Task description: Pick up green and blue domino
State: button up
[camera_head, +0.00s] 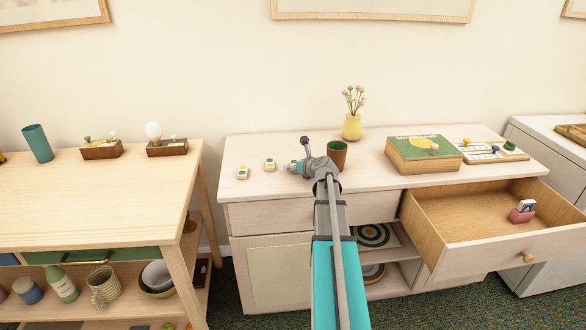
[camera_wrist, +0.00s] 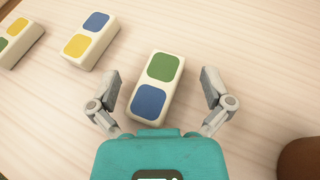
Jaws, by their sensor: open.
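The green and blue domino (camera_wrist: 156,86) lies flat on the cabinet top in the wrist view, a white block with a green square and a blue square. In the head view only a small part of it (camera_head: 293,163) shows beside my gripper. My gripper (camera_wrist: 165,90) is open, with one finger on each side of the domino and a gap to each. In the head view my gripper (camera_head: 297,167) is low over the cabinet top. A blue and yellow domino (camera_wrist: 90,41) lies to the left, and a green and yellow domino (camera_wrist: 18,40) lies farther left.
A brown cup (camera_head: 338,153) stands close to the right of my gripper; its edge shows in the wrist view (camera_wrist: 300,158). A yellow vase (camera_head: 351,127) stands behind. A green-topped box (camera_head: 408,161) is to the right, above an open drawer (camera_head: 470,215).

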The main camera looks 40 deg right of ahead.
jog(key=c, duration=1.2)
jog(key=shift+r, duration=0.15)
jog(key=shift+c, duration=0.2)
notch_tip(320, 180, up, 3)
jog(key=p, duration=0.3)
jog(key=s+d+r+p, duration=0.6)
jog(key=s+r+p, duration=0.3)
jog(key=s, duration=0.3)
jog(key=shift+s+r+p, duration=0.35)
jog(key=shift+r+p, duration=0.05)
jog(key=shift+p, duration=0.1)
jog(key=shift+d, duration=0.1)
